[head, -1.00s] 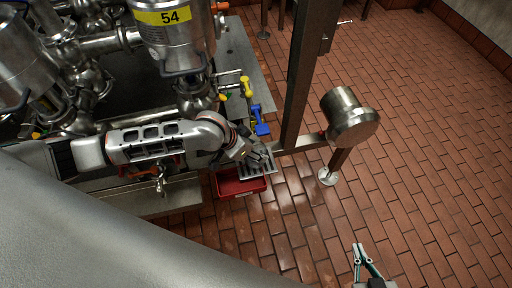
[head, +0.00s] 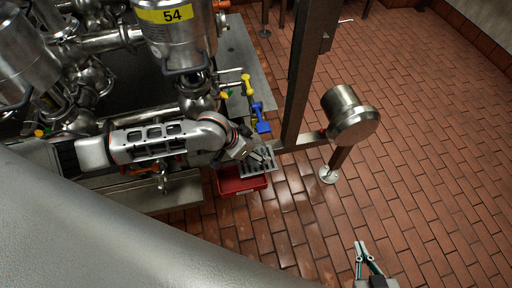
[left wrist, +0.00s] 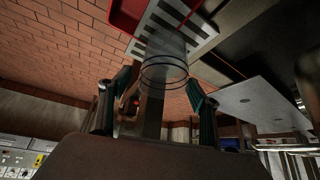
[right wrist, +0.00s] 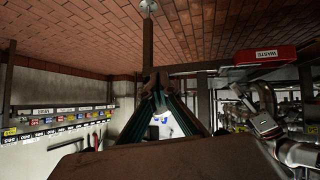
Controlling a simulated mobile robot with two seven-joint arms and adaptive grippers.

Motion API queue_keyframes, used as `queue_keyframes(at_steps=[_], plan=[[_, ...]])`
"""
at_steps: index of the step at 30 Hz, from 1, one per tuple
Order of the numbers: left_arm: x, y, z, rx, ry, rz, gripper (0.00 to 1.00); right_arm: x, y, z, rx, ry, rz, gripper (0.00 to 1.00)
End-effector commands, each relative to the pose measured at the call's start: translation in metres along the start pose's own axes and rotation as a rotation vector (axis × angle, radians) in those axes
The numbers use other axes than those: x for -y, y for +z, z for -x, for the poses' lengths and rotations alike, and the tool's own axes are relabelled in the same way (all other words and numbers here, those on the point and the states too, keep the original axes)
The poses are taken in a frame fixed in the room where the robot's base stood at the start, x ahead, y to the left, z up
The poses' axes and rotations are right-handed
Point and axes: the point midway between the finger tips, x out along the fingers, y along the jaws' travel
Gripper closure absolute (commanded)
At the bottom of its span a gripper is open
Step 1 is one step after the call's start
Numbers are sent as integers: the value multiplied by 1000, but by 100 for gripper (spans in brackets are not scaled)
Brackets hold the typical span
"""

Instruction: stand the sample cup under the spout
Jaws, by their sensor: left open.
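My left gripper (head: 262,156) is low over a grey slotted grate (head: 259,169) beside the red bin. In the left wrist view the left gripper (left wrist: 153,100) is open, one finger on each side. A clear sample cup (left wrist: 165,68) with dark rings appears between and just beyond its fingertips, against the grate (left wrist: 200,25). I cannot tell whether the fingers touch the cup. In the head view I cannot make out the cup near the gripper. I cannot identify the spout for certain. My right gripper (right wrist: 155,76) has its fingertips together and looks empty; it also shows in the head view (head: 361,244).
A red bin (head: 228,187) lies below the grate. Blue (head: 262,124) and yellow (head: 247,85) handles are close behind the left gripper. A steel post (head: 303,80) and a round steel drum (head: 350,115) stand to the right. Brick floor (head: 430,150) is clear at right.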

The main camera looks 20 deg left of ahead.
Motion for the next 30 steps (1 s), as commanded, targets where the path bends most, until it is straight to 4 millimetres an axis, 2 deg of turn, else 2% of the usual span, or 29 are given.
queue_keyframes(at_steps=[7,9,13,21,25,30], plan=[[1,-8,11,-3,-1,-2,38,4,4,0,6,-6,-2,100],[2,-11,28,-5,-5,-4,38,-1,-13,2,-17,1,3,100],[3,-14,58,-10,-7,-5,38,-8,-25,5,-33,12,7,100],[1,-11,109,-6,-4,-3,38,-8,-1,13,26,18,-6,100],[1,-10,123,-4,-2,-2,38,-5,-2,15,26,14,-16,100],[-4,-8,129,-8,7,-1,38,-4,-5,15,18,12,-22,100]])
